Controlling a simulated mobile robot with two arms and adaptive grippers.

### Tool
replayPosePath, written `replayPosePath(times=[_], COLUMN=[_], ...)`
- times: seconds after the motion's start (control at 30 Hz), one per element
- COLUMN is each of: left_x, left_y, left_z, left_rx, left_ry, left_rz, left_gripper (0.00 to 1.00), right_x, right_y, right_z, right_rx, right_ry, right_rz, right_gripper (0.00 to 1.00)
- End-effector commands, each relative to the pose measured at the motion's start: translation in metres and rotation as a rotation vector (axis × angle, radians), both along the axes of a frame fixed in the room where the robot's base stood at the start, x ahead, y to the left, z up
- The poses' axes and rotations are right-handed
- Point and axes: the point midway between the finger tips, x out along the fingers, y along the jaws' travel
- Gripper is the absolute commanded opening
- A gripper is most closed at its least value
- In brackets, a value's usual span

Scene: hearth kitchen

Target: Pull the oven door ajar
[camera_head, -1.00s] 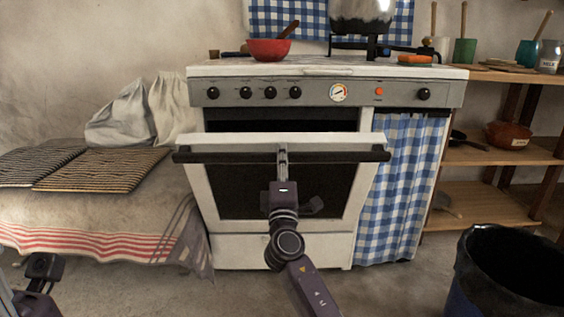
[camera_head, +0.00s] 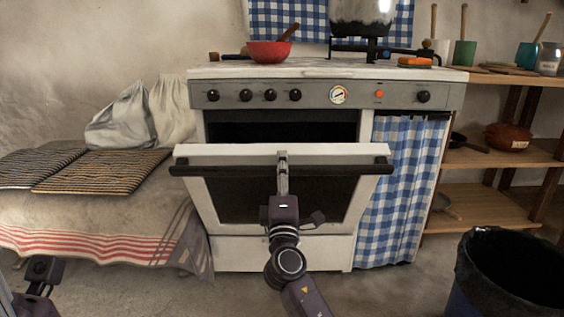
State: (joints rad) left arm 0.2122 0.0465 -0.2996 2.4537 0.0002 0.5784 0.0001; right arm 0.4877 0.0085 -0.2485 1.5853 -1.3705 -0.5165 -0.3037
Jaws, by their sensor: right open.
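The white oven door (camera_head: 215,205) stands ajar, tilted out at its top, with a dark gap (camera_head: 300,125) above it into the oven. A black bar handle (camera_head: 230,170) runs across its upper front. My right gripper (camera_head: 283,165) is open at the middle of the handle, its fingers at the bar. I cannot tell whether they touch it. The gripper and wrist hide part of the dark door window. Part of my left arm (camera_head: 40,270) shows at the lower left edge; its fingertips cannot be made out.
A black-lined bin (camera_head: 505,270) stands on the floor at the lower right. A cloth-covered bench (camera_head: 120,215) with dark racks is left of the oven. A blue checked curtain (camera_head: 405,190) hangs right of the door. Some floor in front is free.

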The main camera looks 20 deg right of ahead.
Motion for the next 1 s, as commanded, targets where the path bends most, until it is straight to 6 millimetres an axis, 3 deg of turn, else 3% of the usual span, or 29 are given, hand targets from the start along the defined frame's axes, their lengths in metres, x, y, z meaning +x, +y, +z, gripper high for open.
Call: replayPosePath(times=[0.2,0.4,0.87,1.0], left_x=[0.000,0.000,0.000,0.004], left_y=[0.000,0.000,0.000,0.000], left_z=[0.000,0.000,0.000,0.000], left_rx=[0.000,0.000,0.000,0.000], left_ry=[0.000,0.000,0.000,0.020], left_rz=[0.000,0.000,0.000,0.000], left_gripper=[0.40,0.40,0.40,0.40], right_x=[-0.044,-0.070,-0.078,-0.082], right_y=[0.013,0.021,0.023,0.041], right_z=[-0.021,-0.031,-0.034,-0.033], right_rx=[0.001,0.000,0.002,0.050], right_ry=[0.004,0.002,0.002,0.007], right_rz=[0.001,0.001,0.003,0.109], right_gripper=[0.41,0.41,0.41,0.41])
